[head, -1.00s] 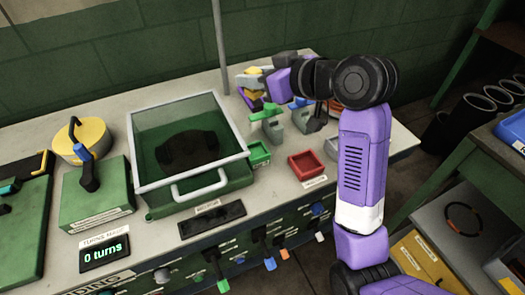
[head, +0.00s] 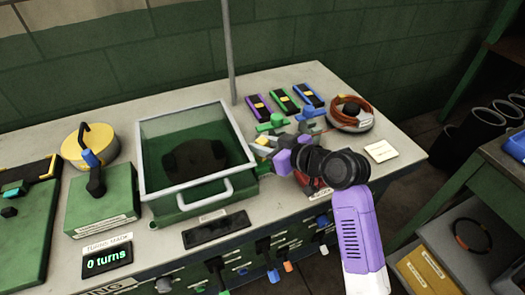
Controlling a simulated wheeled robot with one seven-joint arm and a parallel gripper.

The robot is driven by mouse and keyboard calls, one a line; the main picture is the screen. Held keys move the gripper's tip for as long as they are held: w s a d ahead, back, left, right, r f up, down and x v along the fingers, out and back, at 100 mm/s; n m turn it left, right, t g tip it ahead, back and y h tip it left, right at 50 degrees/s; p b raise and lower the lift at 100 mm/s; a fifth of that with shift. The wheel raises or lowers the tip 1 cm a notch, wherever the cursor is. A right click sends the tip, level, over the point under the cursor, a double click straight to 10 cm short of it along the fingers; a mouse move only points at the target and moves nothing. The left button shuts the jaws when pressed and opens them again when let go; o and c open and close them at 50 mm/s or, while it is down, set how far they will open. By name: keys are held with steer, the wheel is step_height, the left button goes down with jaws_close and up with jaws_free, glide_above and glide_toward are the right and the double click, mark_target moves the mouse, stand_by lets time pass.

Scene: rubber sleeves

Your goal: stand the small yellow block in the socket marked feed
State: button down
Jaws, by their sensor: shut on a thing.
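My gripper (head: 264,143) is above the bench, just right of the glass-walled box, and is shut on a small yellow block (head: 262,139). Only a little of the block shows between the jaws. My purple and black wrist hides the bench behind and below it. I cannot read the word feed on any label, so I cannot tell which place is that socket. A dark slotted strip (head: 217,230) with a small label lies along the bench's front edge.
The glass-walled box (head: 196,200) with a front handle stands left of my gripper. Purple (head: 259,107), green (head: 284,101) and blue (head: 309,95) pieces lie behind it. A coil (head: 350,115) and a white card (head: 381,151) are to the right. A red tray is mostly hidden.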

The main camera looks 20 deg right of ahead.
steer(key=shift+f, duration=1.35)
steer(key=shift+f, duration=0.15)
steer(key=c, duration=1.4)
jaws_free()
steer(key=v, duration=1.2)
steer(key=shift+b, duration=0.4)
steer(key=shift+d, duration=0.1)
